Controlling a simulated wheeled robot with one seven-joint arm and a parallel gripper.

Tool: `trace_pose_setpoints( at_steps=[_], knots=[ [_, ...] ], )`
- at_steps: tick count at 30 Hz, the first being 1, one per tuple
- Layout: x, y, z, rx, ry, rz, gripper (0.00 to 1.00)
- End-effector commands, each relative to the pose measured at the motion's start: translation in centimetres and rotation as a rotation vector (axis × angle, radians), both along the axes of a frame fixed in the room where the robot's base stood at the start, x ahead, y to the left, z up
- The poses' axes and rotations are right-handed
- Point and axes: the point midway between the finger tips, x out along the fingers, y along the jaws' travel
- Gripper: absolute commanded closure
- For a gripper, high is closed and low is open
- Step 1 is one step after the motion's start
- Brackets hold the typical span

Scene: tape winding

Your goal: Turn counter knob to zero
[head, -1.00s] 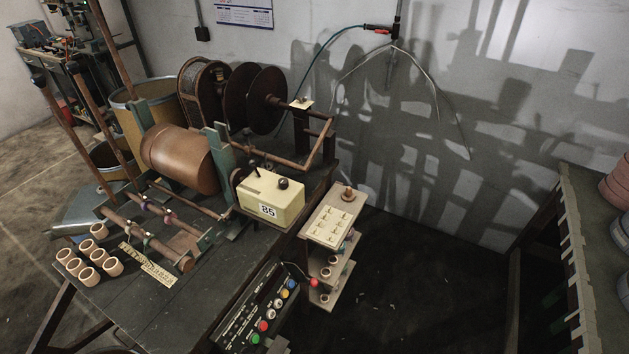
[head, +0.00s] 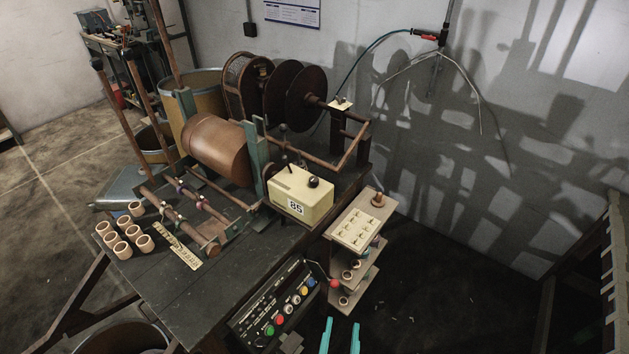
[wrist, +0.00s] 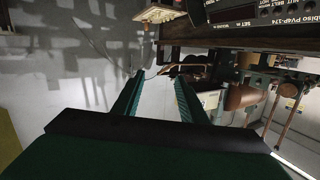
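The counter (head: 300,195) is a cream box on the dark workbench, with a white label reading 85 on its front. The counter knob cannot be made out in the wrist view.
A small shelf stand (head: 357,232) is right of the counter. A brown drum (head: 216,148) and dark reels (head: 306,98) stand behind.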

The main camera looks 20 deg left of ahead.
Motion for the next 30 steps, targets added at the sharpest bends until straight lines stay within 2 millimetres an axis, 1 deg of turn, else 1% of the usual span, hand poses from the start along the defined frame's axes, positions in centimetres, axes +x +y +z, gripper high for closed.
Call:
trace_pose_setpoints(
  at_steps=[1,6,8,9,11,15,18,21,25,30],
  knots=[
    [1.9,0.6,1.1,0.006,-0.019,0.016,0.61],
    [7.0,2.6,4.4,0.016,-0.052,0.081,0.61],
    [8.7,3.5,5.8,0.017,-0.063,0.108,0.61],
    [9.7,4.0,6.7,0.015,-0.072,0.126,0.61],
    [11.2,4.9,8.3,0.014,-0.084,0.155,0.61],
    [14.3,6.9,12.3,-0.002,-0.117,0.225,0.61],
    [15.8,8.2,14.9,-0.017,-0.137,0.269,0.61],
    [16.7,9.1,16.7,-0.030,-0.150,0.305,0.61],
    [17.3,9.9,18.2,-0.045,-0.160,0.331,0.61],
    [18.0,10.4,18.8,-0.051,-0.163,0.344,0.61]
  ],
)
